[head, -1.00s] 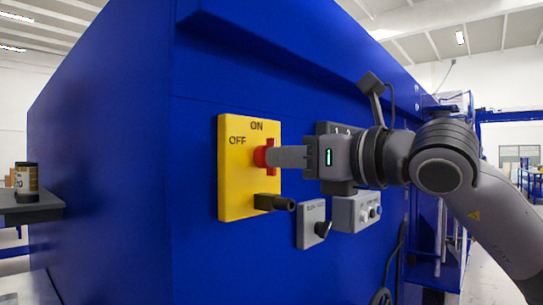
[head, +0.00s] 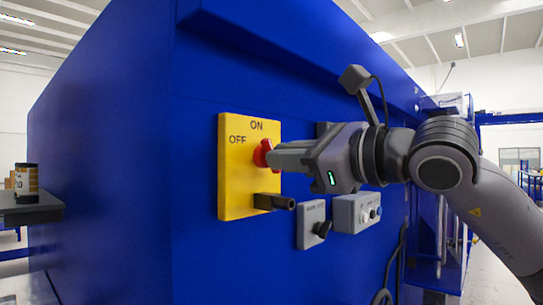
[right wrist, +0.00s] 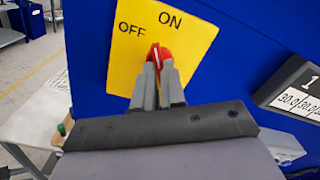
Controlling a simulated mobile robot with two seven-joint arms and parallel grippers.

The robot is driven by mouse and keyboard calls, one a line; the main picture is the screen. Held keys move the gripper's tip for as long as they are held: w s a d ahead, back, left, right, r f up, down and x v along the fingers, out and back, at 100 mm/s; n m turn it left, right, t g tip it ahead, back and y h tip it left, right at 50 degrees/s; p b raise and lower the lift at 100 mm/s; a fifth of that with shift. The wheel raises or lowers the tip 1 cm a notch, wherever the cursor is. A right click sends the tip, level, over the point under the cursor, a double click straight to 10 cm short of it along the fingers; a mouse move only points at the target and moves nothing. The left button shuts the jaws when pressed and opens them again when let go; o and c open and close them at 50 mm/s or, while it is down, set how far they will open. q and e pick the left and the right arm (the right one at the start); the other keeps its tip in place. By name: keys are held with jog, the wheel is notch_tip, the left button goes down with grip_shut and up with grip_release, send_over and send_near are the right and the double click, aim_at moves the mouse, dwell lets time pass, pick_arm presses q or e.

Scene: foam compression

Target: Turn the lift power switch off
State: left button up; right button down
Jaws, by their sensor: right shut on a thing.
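The lift power switch is a red knob (head: 261,153) on a yellow plate (head: 237,183) marked ON and OFF, fixed to the side of a blue machine. The fingers hide part of the knob in the head view. My left gripper is not in view.
A black lock-like part (head: 273,202) juts from the plate below the knob. A small grey box with a black knob (head: 312,226) and a grey button box (head: 352,214) sit right of it. A shelf with a jar (head: 26,182) is at far left.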

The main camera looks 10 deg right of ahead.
jog(key=n, duration=0.6)
dwell(0.3)
jog(key=n, duration=0.6)
jog(key=shift+c, duration=2.2)
grip_release()
